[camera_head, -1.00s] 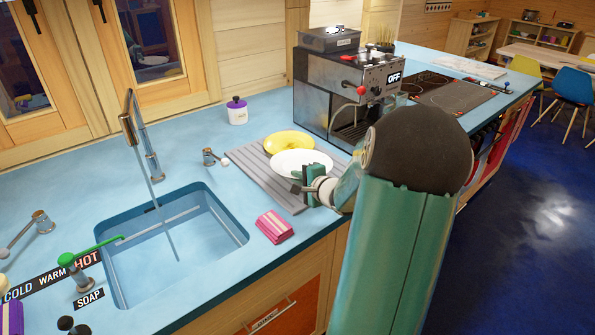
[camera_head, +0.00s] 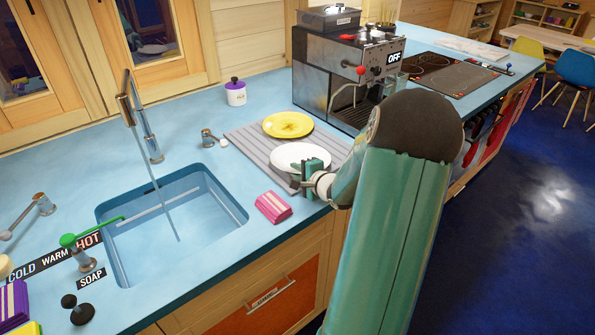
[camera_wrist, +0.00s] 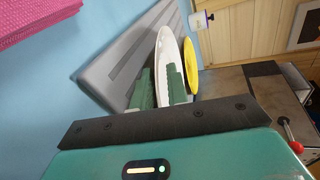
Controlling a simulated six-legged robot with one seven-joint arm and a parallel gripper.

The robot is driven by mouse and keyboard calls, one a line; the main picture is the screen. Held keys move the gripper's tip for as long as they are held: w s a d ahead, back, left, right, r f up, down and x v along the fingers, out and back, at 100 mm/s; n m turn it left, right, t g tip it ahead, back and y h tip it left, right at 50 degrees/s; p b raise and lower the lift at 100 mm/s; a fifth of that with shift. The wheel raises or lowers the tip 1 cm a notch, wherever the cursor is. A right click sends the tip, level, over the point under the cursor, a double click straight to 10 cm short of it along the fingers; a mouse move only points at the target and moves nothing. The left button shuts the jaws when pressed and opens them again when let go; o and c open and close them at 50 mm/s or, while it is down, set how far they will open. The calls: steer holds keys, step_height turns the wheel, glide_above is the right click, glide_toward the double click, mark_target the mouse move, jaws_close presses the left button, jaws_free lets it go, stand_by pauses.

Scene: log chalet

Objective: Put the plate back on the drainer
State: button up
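The white plate (camera_head: 297,153) is over the near part of the grey ridged drainer (camera_head: 247,137) on the blue counter. My gripper (camera_head: 311,172) is at the plate's near right rim. In the wrist view the two green fingers of my gripper (camera_wrist: 162,90) sit on either side of the white plate's (camera_wrist: 166,50) edge, shut on it. The plate appears nearly level; I cannot tell whether its underside touches the drainer (camera_wrist: 120,60). A yellow plate (camera_head: 287,124) lies on the drainer behind it, also seen in the wrist view (camera_wrist: 190,65).
The sink (camera_head: 170,225) with its tall faucet is left of the drainer. Pink sponges (camera_head: 273,207) lie in front of the drainer. A coffee machine (camera_head: 340,75) stands right behind it. A white jar (camera_head: 235,92) with a purple lid stands at the back.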

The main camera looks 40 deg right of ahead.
steer(key=o, duration=0.3)
